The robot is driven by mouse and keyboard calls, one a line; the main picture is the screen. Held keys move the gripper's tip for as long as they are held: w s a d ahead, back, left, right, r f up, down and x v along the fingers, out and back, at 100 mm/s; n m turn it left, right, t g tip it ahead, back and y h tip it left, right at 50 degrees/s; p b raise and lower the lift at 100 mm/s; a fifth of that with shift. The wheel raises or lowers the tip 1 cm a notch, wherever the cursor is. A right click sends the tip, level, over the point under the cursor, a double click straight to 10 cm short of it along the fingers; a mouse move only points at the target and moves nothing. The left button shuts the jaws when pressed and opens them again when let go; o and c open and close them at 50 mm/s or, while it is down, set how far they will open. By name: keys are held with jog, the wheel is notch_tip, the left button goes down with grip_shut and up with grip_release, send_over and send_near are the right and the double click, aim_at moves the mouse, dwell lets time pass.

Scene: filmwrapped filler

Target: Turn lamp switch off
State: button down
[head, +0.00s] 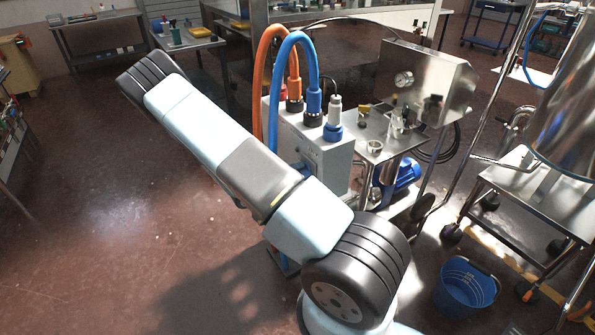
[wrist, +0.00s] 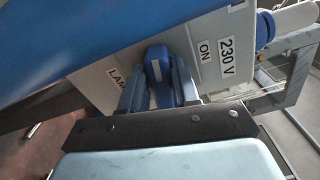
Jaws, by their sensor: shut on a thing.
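The lamp switch is a blue knob (wrist: 157,62) with a pale marker stripe, on a light grey panel (wrist: 212,85). The panel carries the labels "LAMP" to the left of the knob, "ON" to its right, and "230 V" further right. My gripper (wrist: 160,82) is shut on the blue knob, with one finger on each side. The lamp itself cannot be made out.
An orange cable (head: 259,90) and a blue cable (head: 314,62) arch above the box from plugs on top. A steel table (head: 405,140) with small vessels stands right of it. A blue bucket (head: 466,288) sits on the floor at right. The floor at left is clear.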

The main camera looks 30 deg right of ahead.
jog(key=shift+w+a+f+n, duration=0.1)
jog(key=shift+n, duration=0.5)
jog(key=shift+w+a+f+n, duration=0.1)
jog(key=shift+n, duration=0.5)
jog(key=c, duration=1.1)
grip_release()
jog(key=shift+f, duration=0.1)
jog(key=shift+o, duration=0.9)
jog(key=shift+s+d, duration=0.1)
jog(key=shift+d, duration=0.05)
jog(key=a, duration=1.4)
jog(key=shift+s, duration=0.2)
jog(key=shift+d, duration=0.1)
